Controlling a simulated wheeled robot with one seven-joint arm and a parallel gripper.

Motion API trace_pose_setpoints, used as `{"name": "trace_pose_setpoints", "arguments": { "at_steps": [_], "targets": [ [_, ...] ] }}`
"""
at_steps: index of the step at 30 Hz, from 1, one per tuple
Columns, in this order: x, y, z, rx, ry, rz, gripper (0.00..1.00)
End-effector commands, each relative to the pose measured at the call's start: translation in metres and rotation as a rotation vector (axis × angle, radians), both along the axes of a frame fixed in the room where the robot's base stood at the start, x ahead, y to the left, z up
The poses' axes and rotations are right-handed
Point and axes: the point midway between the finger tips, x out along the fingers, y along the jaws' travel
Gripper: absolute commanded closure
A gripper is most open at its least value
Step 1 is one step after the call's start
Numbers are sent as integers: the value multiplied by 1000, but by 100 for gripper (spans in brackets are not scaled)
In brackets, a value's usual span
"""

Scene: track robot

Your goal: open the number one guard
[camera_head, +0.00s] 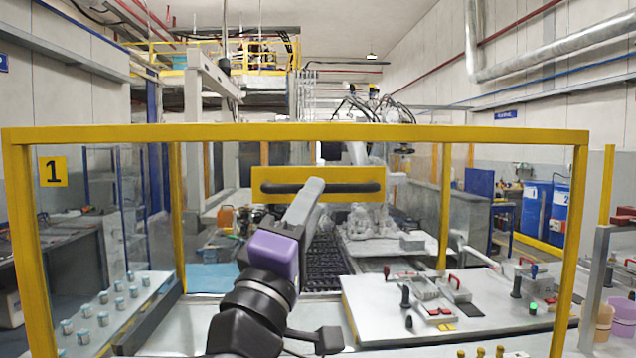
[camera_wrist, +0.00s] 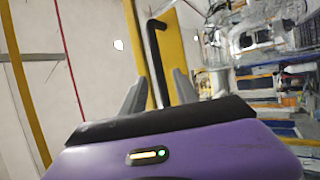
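The number one guard (camera_head: 440,133) is a yellow frame with a clear panel, standing upright across the head view. A yellow plate bearing a black "1" (camera_head: 53,172) is at its upper left. A black bar handle (camera_head: 350,187) sits on a yellow plate (camera_head: 320,173) at the guard's upper middle. My gripper (camera_head: 314,184) reaches up to the handle's middle and hides part of it. In the wrist view the handle (camera_wrist: 153,40) runs between my two grey fingers (camera_wrist: 160,78). The fingers are apart, with small gaps showing beside the bar. Contact with the bar cannot be told.
Behind the panel, a light worktop (camera_head: 390,310) holds red-handled clamps (camera_head: 455,285) and a green button (camera_head: 533,308). Several small cups (camera_head: 103,300) stand at the left. A grey post (camera_head: 597,270) with cups beside it stands at the right.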

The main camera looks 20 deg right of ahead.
Motion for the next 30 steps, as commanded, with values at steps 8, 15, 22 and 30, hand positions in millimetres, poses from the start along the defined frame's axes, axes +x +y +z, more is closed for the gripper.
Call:
{"name": "trace_pose_setpoints", "arguments": {
  "at_steps": [8, 15, 22, 30],
  "targets": [
    [23, -23, 21, 0, 0, 0, 64],
    [26, -25, 21, 1, -1, 2, 64],
    [25, -25, 21, 1, -1, 2, 99],
    [25, -25, 21, 0, 0, 1, 100]
  ]
}}
